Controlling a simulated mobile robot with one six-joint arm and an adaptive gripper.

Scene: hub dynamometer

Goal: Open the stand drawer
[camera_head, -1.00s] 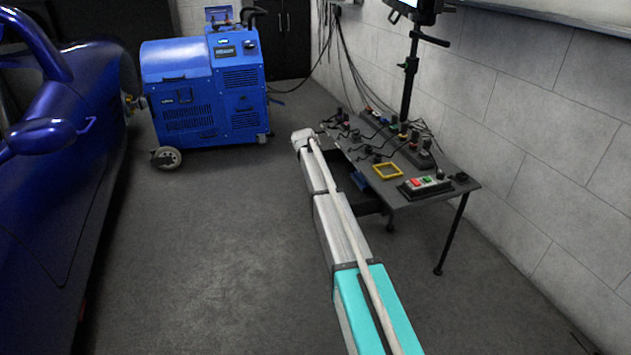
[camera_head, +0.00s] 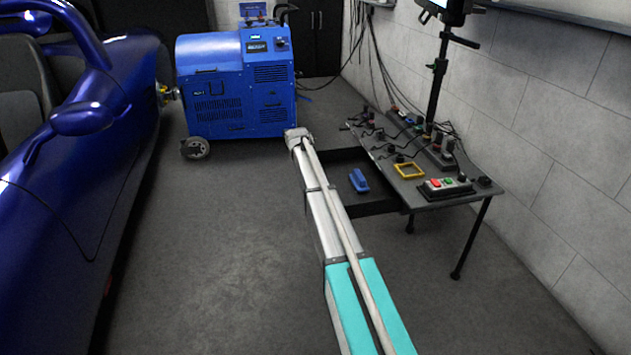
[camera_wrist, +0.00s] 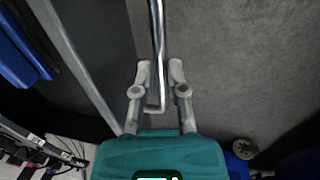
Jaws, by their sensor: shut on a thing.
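The dark drawer (camera_head: 382,205) of the stand (camera_head: 418,190) is pulled out to the left from under the stand's top, and its inside shows. A metal bar handle (camera_wrist: 157,35) runs along the drawer's front, beside its grey front edge (camera_wrist: 75,62) in the wrist view. My gripper (camera_wrist: 160,66) is shut on this handle, with one finger on each side of the bar. In the head view my arm hides the gripper, the handle and part of the drawer front.
A blue object (camera_head: 359,180) lies in the drawer. On the stand's top are a yellow frame (camera_head: 409,171), a button box (camera_head: 447,187) and cables. A blue machine (camera_head: 238,85) stands behind, a blue car (camera_head: 70,190) at left. Floor between car and stand is clear.

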